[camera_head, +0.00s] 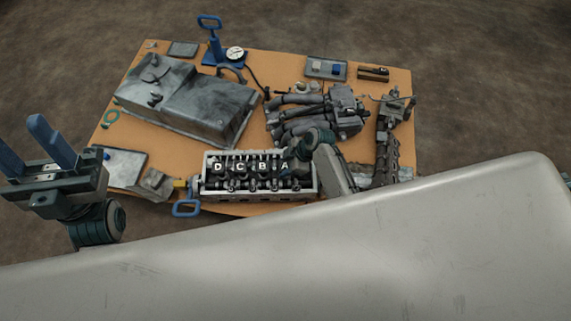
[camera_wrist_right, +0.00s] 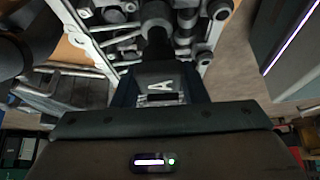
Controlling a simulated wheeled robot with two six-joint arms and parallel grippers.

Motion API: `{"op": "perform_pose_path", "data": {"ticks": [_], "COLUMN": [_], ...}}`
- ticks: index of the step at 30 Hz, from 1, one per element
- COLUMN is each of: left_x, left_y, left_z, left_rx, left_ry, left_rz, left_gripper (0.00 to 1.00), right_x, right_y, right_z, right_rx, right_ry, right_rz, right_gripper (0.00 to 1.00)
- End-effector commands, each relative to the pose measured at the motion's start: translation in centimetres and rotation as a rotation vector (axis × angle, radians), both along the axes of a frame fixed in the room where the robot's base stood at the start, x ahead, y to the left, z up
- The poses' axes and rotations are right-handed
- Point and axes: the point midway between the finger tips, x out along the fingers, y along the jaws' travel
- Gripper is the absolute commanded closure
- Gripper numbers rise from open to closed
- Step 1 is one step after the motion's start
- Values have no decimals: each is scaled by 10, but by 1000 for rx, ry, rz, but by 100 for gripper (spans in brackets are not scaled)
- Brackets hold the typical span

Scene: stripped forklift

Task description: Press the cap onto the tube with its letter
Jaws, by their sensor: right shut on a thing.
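The cylinder head (camera_head: 215,196) lies at the bench's front edge, with a row of letters D, C, B and A from left to right. My right gripper (camera_head: 289,172) is at the A end. In the right wrist view it (camera_wrist_right: 160,90) is shut on a dark cap with a white letter A (camera_wrist_right: 160,86). A dark round tube (camera_wrist_right: 157,22) stands just beyond the cap. I cannot tell whether cap and tube touch. My left gripper (camera_head: 20,130) is open and empty, with blue fingers, left of the bench.
The orange bench (camera_head: 258,66) also holds a grey cover (camera_head: 185,98), an engine manifold (camera_head: 310,112), a blue-handled gauge stand (camera_head: 214,52) and a small tray (camera_head: 326,68). A large pale grey surface across the bottom hides most of my right arm.

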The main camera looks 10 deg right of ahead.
Motion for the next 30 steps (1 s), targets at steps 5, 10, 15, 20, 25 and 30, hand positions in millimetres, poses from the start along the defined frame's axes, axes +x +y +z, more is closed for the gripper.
{"op": "perform_pose_path", "data": {"ticks": [5,10,15,20,25,30], "left_x": [0,0,0,0,0,0], "left_y": [0,0,0,0,0,0], "left_z": [0,0,1,9,19,26], "left_rx": [0,0,0,0,0,0], "left_ry": [0,0,0,0,0,0], "left_rz": [0,0,0,0,0,0], "left_gripper": [55,55,55,55,55,55], "right_x": [0,0,0,-1,-5,-8], "right_y": [0,0,-1,-11,-28,-44], "right_z": [0,0,2,20,51,77], "right_rx": [0,0,0,-2,-3,-2], "right_ry": [-1,-1,-1,-3,-3,-3], "right_rz": [-1,-1,-1,0,-1,0], "right_gripper": [39,35,35,35,35,35]}}
